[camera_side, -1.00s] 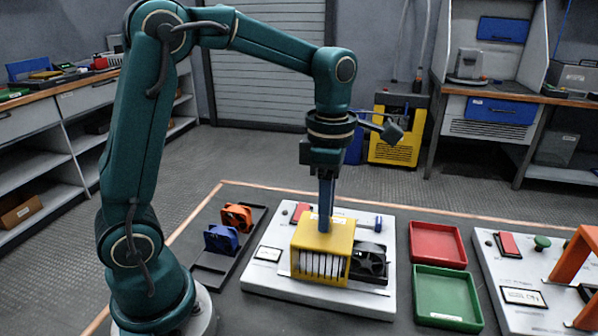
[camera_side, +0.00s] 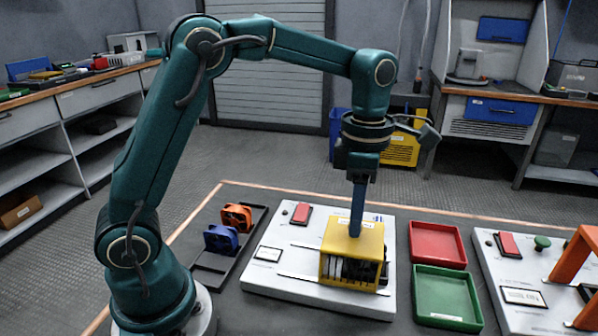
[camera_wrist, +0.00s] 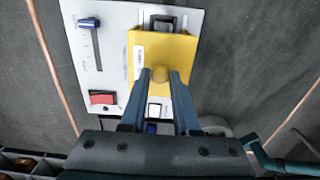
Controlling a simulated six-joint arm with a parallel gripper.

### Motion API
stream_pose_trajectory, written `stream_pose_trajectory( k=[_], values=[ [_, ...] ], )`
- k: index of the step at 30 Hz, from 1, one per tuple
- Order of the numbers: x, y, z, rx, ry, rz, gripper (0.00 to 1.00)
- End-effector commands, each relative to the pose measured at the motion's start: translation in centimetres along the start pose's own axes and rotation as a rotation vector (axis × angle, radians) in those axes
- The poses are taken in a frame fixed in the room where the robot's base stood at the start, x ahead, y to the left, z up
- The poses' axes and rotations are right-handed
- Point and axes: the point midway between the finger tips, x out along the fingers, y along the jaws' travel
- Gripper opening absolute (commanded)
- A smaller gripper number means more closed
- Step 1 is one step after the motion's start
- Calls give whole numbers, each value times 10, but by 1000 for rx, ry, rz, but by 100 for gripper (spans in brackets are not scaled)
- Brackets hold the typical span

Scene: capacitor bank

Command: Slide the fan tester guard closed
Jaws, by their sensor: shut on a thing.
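The yellow fan tester guard (camera_side: 370,241) sits on the white tester base (camera_side: 265,275), toward its right end in the side view. The black fan (camera_side: 362,270) shows through the guard's front opening, with pale slats to its left. The guard's yellow top also fills the middle of the wrist view (camera_wrist: 175,46). My gripper (camera_side: 355,233) is on top of the guard. In the wrist view, its fingers (camera_wrist: 160,76) are shut on the guard's round yellow knob.
A red switch (camera_side: 301,214) stands on the base's far left. A rack with an orange fan (camera_side: 237,216) and a blue fan (camera_side: 221,239) lies left. A red tray (camera_side: 437,243) and a green tray (camera_side: 446,297) stand close on the right.

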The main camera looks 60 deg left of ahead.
Motion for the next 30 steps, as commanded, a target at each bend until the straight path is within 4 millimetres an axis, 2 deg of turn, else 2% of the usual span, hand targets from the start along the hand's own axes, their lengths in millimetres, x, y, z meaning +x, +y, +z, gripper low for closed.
stream_pose_trajectory(
  k=[15, 26, 27, 28, 30],
  values=[
    [-1, 1, 26, 0, -6, 7, 0],
    [-1, 1, 30, -1, -9, 7, 0],
    [-1, 1, 30, 0, -10, 6, 37],
    [-1, 1, 30, 0, -10, 6, 48],
    [-1, 1, 30, 0, -8, 5, 48]
  ],
)
